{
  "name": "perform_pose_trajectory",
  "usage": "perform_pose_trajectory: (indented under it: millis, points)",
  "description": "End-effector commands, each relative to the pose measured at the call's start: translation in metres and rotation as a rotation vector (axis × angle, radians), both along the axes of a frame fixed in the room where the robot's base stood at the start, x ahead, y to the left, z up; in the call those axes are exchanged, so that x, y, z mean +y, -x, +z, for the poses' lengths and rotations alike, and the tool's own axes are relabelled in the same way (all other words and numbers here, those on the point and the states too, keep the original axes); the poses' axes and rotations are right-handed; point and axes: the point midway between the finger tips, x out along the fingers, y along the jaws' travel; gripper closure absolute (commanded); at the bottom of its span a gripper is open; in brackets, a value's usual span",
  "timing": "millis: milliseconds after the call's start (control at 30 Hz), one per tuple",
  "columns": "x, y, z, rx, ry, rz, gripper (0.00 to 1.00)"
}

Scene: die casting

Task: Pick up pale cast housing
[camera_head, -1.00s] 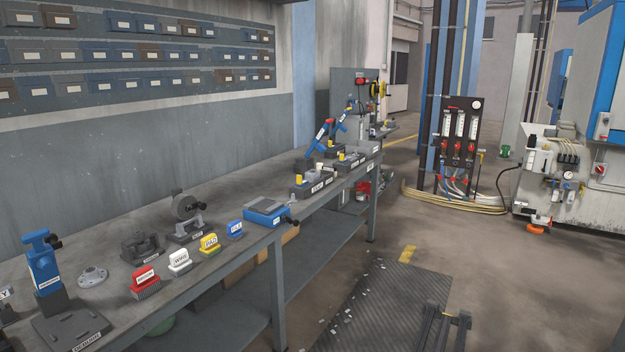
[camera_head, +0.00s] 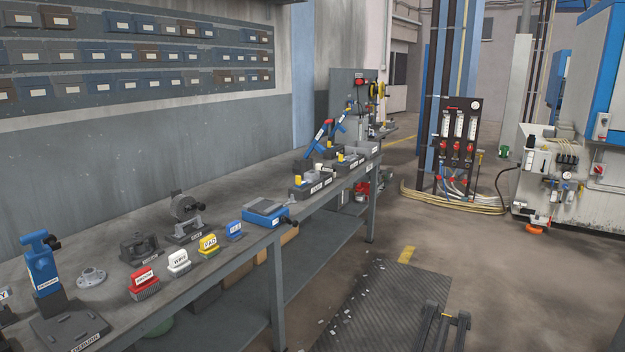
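I see no part that I can clearly tell as the pale cast housing. A small pale grey round flanged casting (camera_head: 91,276) lies on the workbench (camera_head: 185,290) at the left, between the blue upright tool (camera_head: 40,262) and the dark grey fixture (camera_head: 139,248). I cannot tell whether it is the housing. Small grey parts among the fixtures (camera_head: 318,184) at the far end of the bench are too small to make out.
Red (camera_head: 143,279), white (camera_head: 179,261), yellow (camera_head: 208,244) and blue (camera_head: 234,230) labelled blocks line the bench's front edge. A blue vise-like block (camera_head: 266,211) follows. Floor beyond the mat (camera_head: 375,315) is clear.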

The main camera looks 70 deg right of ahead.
Motion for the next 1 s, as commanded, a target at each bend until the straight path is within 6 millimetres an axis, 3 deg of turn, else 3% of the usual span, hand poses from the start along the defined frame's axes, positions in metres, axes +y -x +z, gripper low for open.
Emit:
perform_pose_trajectory:
  millis: [367,767,1000]
  points:
    - [0.0000,0.0000,0.0000,0.000,0.000,0.000,0.62]
    - [0.0000,0.0000,0.0000,0.000,0.000,0.000,0.02]
    - [-0.0002,-0.0003,-0.0001,0.000,-0.001,-0.001,0.00]
